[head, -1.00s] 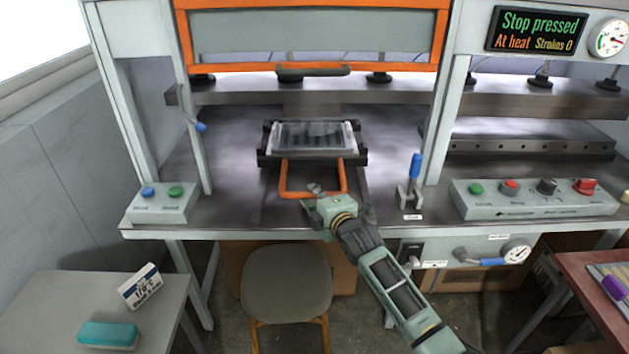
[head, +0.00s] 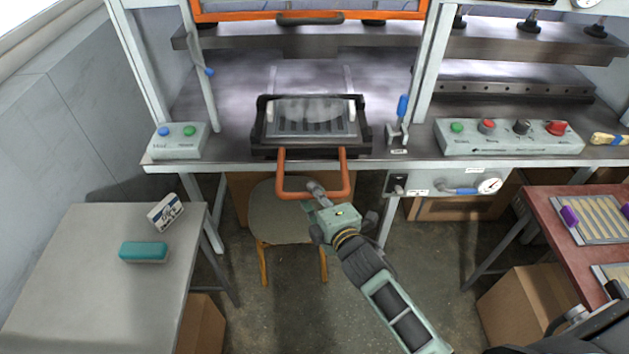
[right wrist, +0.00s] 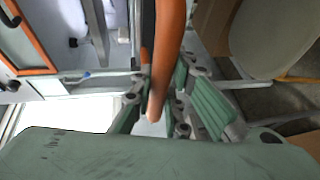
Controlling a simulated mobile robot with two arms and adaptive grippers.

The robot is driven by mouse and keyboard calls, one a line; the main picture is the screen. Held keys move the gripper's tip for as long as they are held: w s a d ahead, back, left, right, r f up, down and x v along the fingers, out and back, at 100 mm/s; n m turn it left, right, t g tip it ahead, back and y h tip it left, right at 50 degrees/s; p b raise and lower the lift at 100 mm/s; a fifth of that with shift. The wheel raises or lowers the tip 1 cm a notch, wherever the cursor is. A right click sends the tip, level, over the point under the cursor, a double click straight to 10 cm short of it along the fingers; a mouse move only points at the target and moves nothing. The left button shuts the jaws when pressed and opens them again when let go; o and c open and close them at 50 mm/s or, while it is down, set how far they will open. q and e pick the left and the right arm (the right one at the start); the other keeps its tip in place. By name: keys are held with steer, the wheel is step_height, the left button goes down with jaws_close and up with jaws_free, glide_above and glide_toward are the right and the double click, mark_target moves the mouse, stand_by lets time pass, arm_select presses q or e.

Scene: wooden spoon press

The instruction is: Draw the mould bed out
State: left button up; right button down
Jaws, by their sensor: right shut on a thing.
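The mould bed (head: 262,138) is a dark frame with a grey slotted plate inside, near the front edge of the press table. Its orange U-shaped handle (head: 281,172) sticks out past that edge, over the stool. My right gripper (head: 316,190) is shut on the front bar of the handle, right of its middle. In the right wrist view the orange bar (right wrist: 170,45) runs between the fingers of the right gripper (right wrist: 160,88). My left gripper is not in view.
A stool (head: 275,215) stands below the handle. A blue-handled lever (head: 402,108) stands right of the bed. Button boxes sit left (head: 178,142) and right (head: 510,137). The orange-framed guard (head: 222,16) is raised. A grey side table (head: 95,290) stands at left.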

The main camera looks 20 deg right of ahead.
steer(key=shift+s+a, duration=0.25)
steer(key=shift+s, duration=0.7)
steer(key=shift+r, duration=0.1)
steer(key=c, duration=2)
jaws_free()
steer(key=shift+w, duration=0.1)
steer(key=v, duration=1.2)
